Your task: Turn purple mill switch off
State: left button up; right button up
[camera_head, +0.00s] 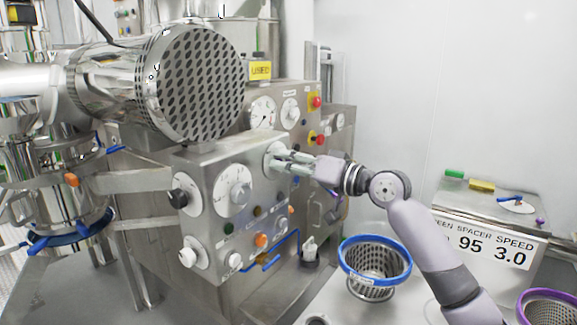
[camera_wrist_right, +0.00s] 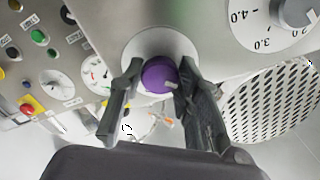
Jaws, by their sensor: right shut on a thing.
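The purple mill switch (camera_wrist_right: 158,75) is a round purple knob on a pale disc, seen in the right wrist view. A pale mark shows near its lower right edge. My right gripper (camera_wrist_right: 150,90) has one finger on each side of the knob and is shut on it. In the head view my right gripper (camera_head: 286,160) reaches in from the right to the upper right of the steel control panel (camera_head: 215,175); its fingers hide the knob there, and part of the pale disc (camera_head: 272,158) shows. My left gripper is in neither view.
A large perforated steel drum (camera_head: 200,85) stands out above the panel at the left. Other dials, a black knob (camera_head: 178,199) and an orange button (camera_head: 261,240) are close by on the panel. A blue-rimmed basket (camera_head: 375,262) stands below my right arm.

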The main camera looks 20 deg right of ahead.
jog(key=shift+f, duration=0.2)
jog(key=o, duration=1.1)
jog(key=shift+r, duration=0.15)
jog(key=shift+o, duration=0.2)
jog(key=v, duration=1.2)
